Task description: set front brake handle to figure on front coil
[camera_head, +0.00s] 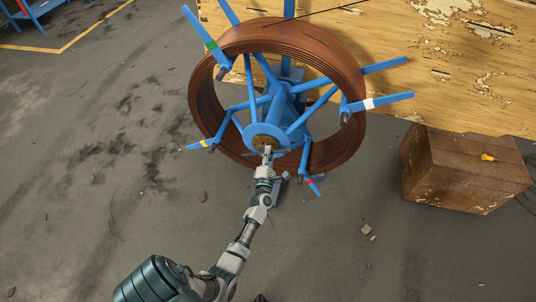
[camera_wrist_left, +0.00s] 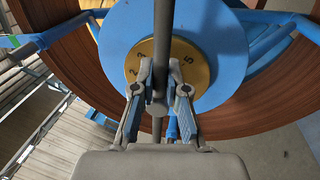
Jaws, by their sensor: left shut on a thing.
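The front coil is a brown pipe spiral (camera_head: 345,75) on a blue spoked reel (camera_head: 283,105). At the hub is a round brass dial with dark figures (camera_wrist_left: 196,62), set in a blue disc (camera_wrist_left: 112,45). A dark grey bar, the front brake handle (camera_wrist_left: 163,30), runs across the dial in the left wrist view, close to upright in the picture. My left gripper (camera_wrist_left: 160,85) is shut on the handle, its fingers on either side of it. It also shows at the hub in the head view (camera_head: 267,150). Some figures are hidden by the handle and fingers. My right gripper is not in view.
Blue spoke arms with coloured bands, such as the white-banded one (camera_head: 385,102), stick out around the coil. A rusty brown box (camera_head: 460,175) stands at the right, with a small yellow item (camera_head: 488,157) on top. A worn wooden board (camera_head: 450,60) lies behind. The floor at left is open.

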